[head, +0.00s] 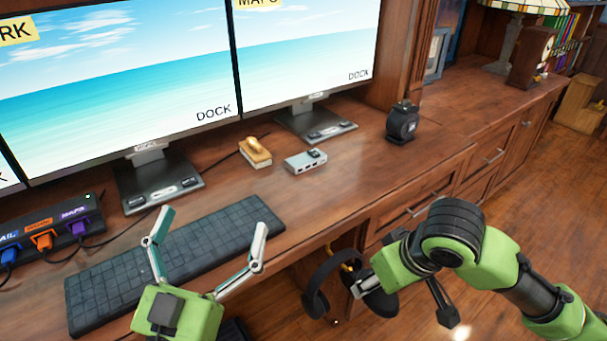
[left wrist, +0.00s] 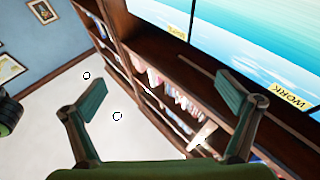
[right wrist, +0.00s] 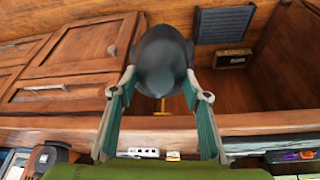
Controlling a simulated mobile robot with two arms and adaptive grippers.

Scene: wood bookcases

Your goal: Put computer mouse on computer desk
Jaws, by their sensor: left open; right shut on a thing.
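I cannot make out a computer mouse for certain in any view. The computer desk (head: 350,195) is brown wood and carries the monitors and a keyboard (head: 180,258). My left gripper (head: 213,222) is open and empty above the keyboard; its spread fingers also show in the left wrist view (left wrist: 165,100). My right gripper (head: 362,286) is at the desk's front edge, shut on dark headphones (head: 318,301) by a yellow hook. In the right wrist view its fingers stand on both sides of a dark rounded ear cup (right wrist: 160,62), which hides what lies behind it.
Two large monitors (head: 120,85) (head: 305,50) stand at the back. A small wooden block with a gold piece (head: 255,152), a grey hub (head: 305,162) and a black device (head: 402,122) sit on the desk. A cable box (head: 50,227) is at left. The desk's front middle is clear.

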